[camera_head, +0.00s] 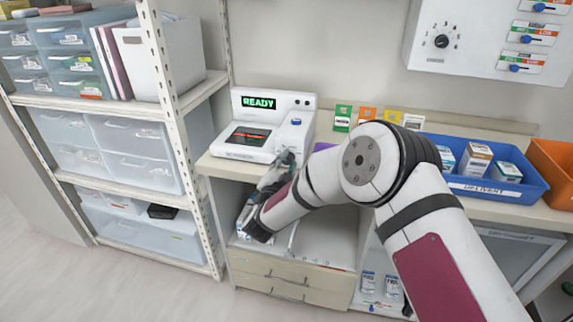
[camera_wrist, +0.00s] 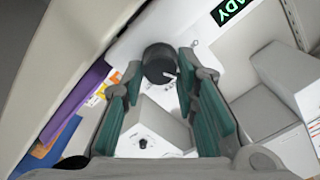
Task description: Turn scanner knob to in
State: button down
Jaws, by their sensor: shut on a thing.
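The white scanner (camera_head: 262,103) stands on the counter with its green READY display lit. It also fills the upper part of the wrist view (camera_wrist: 215,50). Its dark round knob (camera_wrist: 158,60) shows in the wrist view, with a white pointer mark toward the lower right; the small marks beside it are not readable. My gripper (camera_wrist: 160,68) has its teal-padded fingers on both sides of the knob, shut on it. In the head view my gripper (camera_head: 284,160) is at the scanner's front right, and the knob is hidden there.
A wall panel with a dial (camera_head: 441,41) and sliders hangs at upper right. A blue bin (camera_head: 528,190) with boxes and an orange bin (camera_head: 553,165) stand on the counter's right. Shelving (camera_head: 150,100) is at left. Colored cards (camera_head: 343,118) stand right of the scanner.

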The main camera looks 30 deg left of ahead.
dwell(0.4)
jog(key=c, duration=1.3)
grip_release()
jog(key=shift+s, duration=0.1)
jog(key=v, duration=1.1)
jog(key=shift+s+f, duration=0.1)
jog(key=shift+s, duration=0.3)
